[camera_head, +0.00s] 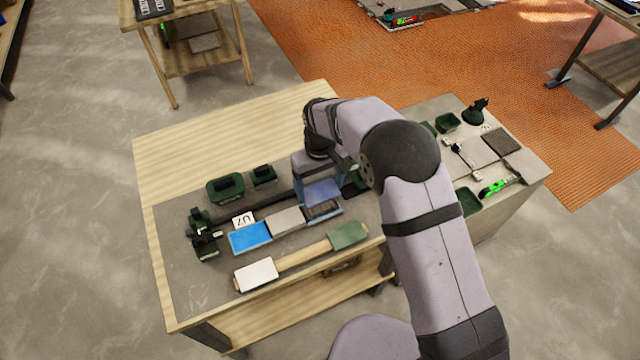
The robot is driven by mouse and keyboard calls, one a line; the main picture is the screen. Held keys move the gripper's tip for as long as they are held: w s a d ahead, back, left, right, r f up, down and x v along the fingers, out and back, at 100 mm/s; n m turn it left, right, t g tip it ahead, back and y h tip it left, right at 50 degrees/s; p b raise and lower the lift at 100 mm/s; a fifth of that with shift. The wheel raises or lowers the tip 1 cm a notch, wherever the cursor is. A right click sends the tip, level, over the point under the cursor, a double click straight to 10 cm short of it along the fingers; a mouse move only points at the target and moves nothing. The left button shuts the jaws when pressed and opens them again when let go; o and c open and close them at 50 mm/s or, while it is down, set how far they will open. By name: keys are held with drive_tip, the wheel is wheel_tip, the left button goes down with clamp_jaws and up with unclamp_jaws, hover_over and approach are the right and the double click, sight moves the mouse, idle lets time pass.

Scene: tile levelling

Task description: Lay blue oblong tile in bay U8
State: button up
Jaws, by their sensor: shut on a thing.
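A slate-blue oblong tile (322,191) is at my gripper (324,178), just above and behind a dark, ridged patch (323,210) at the right end of a tile row. My gripper is shut on this tile; my wrist and forearm hide much of the jaws. I cannot tell whether the tile touches the bed below. In the same row lie a bright blue tile (249,237) at the left and a grey tile (286,221) in the middle. A card reading U7 (243,220) stands behind the bright blue tile. No U8 label is readable.
Green bins (226,188) stand behind the row, and a dark green clamp-like tool (205,236) at its left end. In front lie a white block (256,274) and a green block (348,235) on a wooden strip. Tools and trays crowd the right side, including a bright green tool (498,186).

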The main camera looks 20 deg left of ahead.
drive_tip(key=shift+f+b, duration=1.75)
drive_tip(key=shift+f, duration=1)
drive_tip(key=shift+f, duration=0.4)
drive_tip(key=o, duration=0.9)
drive_tip(key=shift+d, duration=0.1)
